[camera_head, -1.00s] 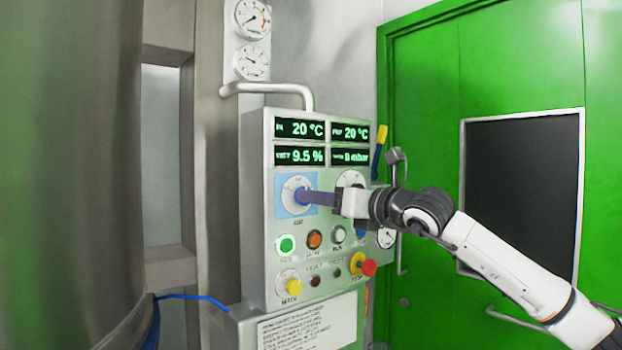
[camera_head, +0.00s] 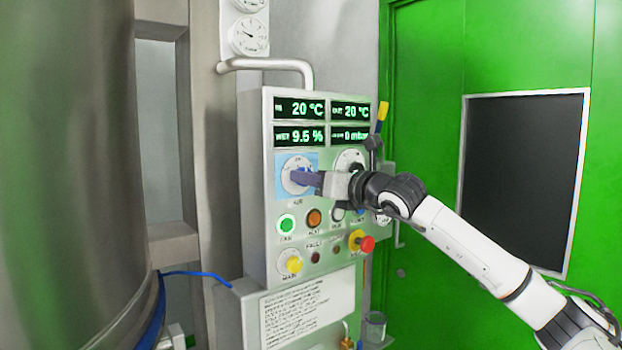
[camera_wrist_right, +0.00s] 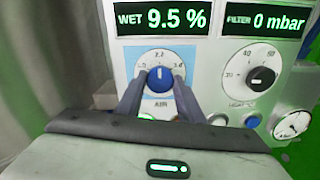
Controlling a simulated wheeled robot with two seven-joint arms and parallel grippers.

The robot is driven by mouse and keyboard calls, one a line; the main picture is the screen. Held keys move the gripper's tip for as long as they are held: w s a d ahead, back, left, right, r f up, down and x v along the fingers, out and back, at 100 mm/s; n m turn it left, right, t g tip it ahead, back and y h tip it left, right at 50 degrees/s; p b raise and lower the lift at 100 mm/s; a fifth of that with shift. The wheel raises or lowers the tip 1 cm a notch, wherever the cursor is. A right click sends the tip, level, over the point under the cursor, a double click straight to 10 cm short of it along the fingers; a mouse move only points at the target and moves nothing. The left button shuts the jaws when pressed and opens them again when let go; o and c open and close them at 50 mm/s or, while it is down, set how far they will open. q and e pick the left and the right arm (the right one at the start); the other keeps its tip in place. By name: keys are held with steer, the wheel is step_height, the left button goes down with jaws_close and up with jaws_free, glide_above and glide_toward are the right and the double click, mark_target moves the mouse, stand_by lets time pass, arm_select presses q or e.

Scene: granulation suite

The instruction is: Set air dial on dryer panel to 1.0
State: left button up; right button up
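The air dial (camera_head: 297,174) is a white round scale on a light blue plate on the dryer panel (camera_head: 262,235). In the right wrist view, its blue knob (camera_wrist_right: 160,80) has a white pointer line standing about upright, toward the 2.2 mark; 3.4 is to the right. My right gripper (camera_head: 301,178) reaches the dial from the right. In the right wrist view its two fingers (camera_wrist_right: 160,84) stand one on each side of the knob, very close to it. Whether they press on it is unclear. My left gripper is not in view.
The displays read WET 9.5 % (camera_wrist_right: 163,18) and FILTER 0 mbar (camera_wrist_right: 263,22). A second dial (camera_wrist_right: 250,71) is right of the air dial. Lit buttons (camera_head: 286,224) and a red-yellow stop knob (camera_head: 363,242) are below. A steel vessel (camera_head: 70,170) stands left.

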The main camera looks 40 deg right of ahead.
steer(key=shift+n, duration=0.3)
steer(key=shift+n+b, duration=1.4)
steer(key=shift+n, duration=4.2)
steer(key=o, duration=1.1)
